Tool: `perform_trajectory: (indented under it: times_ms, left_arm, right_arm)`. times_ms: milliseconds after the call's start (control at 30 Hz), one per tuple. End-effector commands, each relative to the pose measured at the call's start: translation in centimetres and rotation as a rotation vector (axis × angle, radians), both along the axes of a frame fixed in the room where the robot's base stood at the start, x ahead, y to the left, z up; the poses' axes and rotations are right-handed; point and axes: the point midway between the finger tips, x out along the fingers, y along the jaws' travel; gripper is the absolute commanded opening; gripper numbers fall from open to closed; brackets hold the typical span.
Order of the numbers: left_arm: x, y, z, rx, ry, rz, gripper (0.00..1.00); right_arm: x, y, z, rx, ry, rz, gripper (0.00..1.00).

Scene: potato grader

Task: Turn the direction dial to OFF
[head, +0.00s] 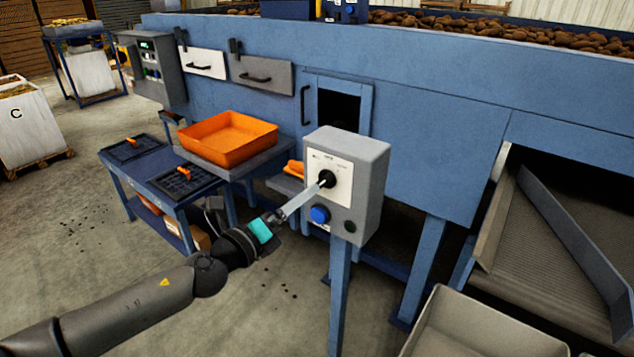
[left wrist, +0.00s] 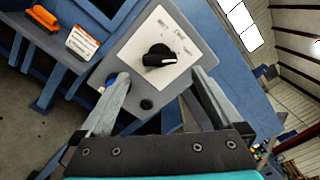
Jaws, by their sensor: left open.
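The direction dial (head: 327,179) is a black knob on the white plate of a grey control box (head: 368,190) on a blue post. It also shows in the left wrist view (left wrist: 159,56), where its white pointer line points to the right of that picture. The printed labels around it are too small to read. My left gripper (head: 312,190) is in front of the box. In the left wrist view its two fingers (left wrist: 160,85) are apart, with the dial beyond and between them, and nothing is held. Contact with the dial cannot be told. My right gripper is not in view.
Below the dial are a blue button (head: 320,214) and a dark round button (head: 349,226). An orange tray (head: 228,140) stands on a shelf at the left. The blue grader (head: 430,130) is behind the box. A grey bin (head: 470,325) stands at the lower right.

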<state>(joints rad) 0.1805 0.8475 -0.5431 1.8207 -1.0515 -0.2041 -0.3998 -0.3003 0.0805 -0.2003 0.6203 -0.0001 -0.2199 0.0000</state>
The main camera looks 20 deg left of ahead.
Motion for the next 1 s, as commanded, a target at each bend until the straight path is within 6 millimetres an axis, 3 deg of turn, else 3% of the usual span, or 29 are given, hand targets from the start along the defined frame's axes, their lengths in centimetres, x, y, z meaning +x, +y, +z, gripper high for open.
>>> perform_trajectory:
  times_ms: [433, 900, 1000]
  left_arm:
    - [5.6, -2.1, 0.0, 0.000, -0.001, 0.000, 1.00]
    - [6.6, -2.4, 0.0, 0.000, 0.000, 0.000, 1.00]
    - [6.5, -2.4, 0.0, 0.000, 0.000, 0.000, 0.90]
  right_arm:
    - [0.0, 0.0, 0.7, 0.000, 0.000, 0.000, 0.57]
    - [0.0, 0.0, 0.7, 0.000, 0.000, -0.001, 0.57]
    - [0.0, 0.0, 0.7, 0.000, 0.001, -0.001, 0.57]
